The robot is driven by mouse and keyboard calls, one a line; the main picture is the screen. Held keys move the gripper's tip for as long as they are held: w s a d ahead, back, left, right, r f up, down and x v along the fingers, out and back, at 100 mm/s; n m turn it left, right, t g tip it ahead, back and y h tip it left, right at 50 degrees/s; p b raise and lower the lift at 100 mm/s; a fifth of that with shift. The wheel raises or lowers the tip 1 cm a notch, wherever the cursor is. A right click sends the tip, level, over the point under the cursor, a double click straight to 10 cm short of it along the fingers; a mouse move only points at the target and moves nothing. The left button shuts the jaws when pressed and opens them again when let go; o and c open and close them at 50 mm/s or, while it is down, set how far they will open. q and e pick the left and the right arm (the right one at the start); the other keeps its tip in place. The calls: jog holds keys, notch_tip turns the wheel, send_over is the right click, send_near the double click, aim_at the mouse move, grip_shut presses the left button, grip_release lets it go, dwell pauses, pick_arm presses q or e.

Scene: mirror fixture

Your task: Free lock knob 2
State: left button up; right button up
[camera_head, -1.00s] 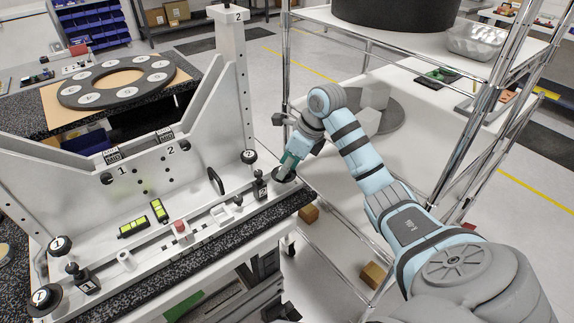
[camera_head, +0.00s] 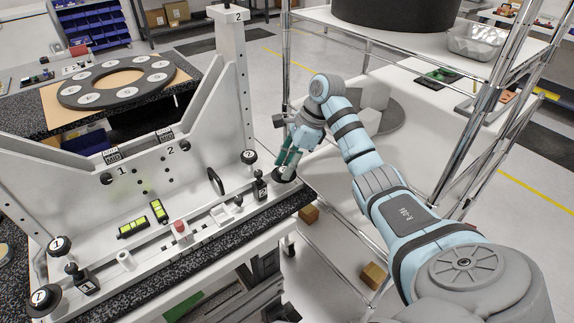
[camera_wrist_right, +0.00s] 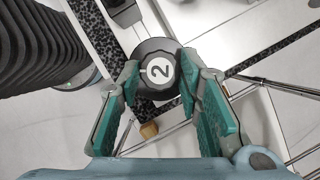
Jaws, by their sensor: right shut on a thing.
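Lock knob 2 (camera_head: 284,174) is a round black knob at the right end of the fixture's front rail. In the right wrist view its white cap marked 2 (camera_wrist_right: 159,70) faces the camera, turned sideways. My right gripper (camera_head: 288,164) reaches down onto it from above. Its two green-padded fingers (camera_wrist_right: 157,86) lie on opposite sides of the knob and are shut on it. The mirror fixture (camera_head: 120,205) is a pale frame with a speckled dark front edge. The knob's stem is hidden under its cap. My left gripper is not in view.
A small black clamp (camera_head: 260,187) stands just left of the knob.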

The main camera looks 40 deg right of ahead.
jog(key=shift+w+n+g, duration=0.1)
jog(key=shift+n+g, duration=0.2)
jog(key=shift+n, duration=0.7)
jog(key=o, duration=1.1)
jog(key=shift+o, duration=0.2)
jog(key=shift+d+r, duration=0.15)
jog(key=shift+r, duration=0.1)
jog(key=s+d, duration=0.4)
jog(key=d, duration=0.7)
jog(key=shift+s+d+r, duration=0.2)
jog(key=shift+d+r, duration=0.05)
jog(key=shift+r, duration=0.1)
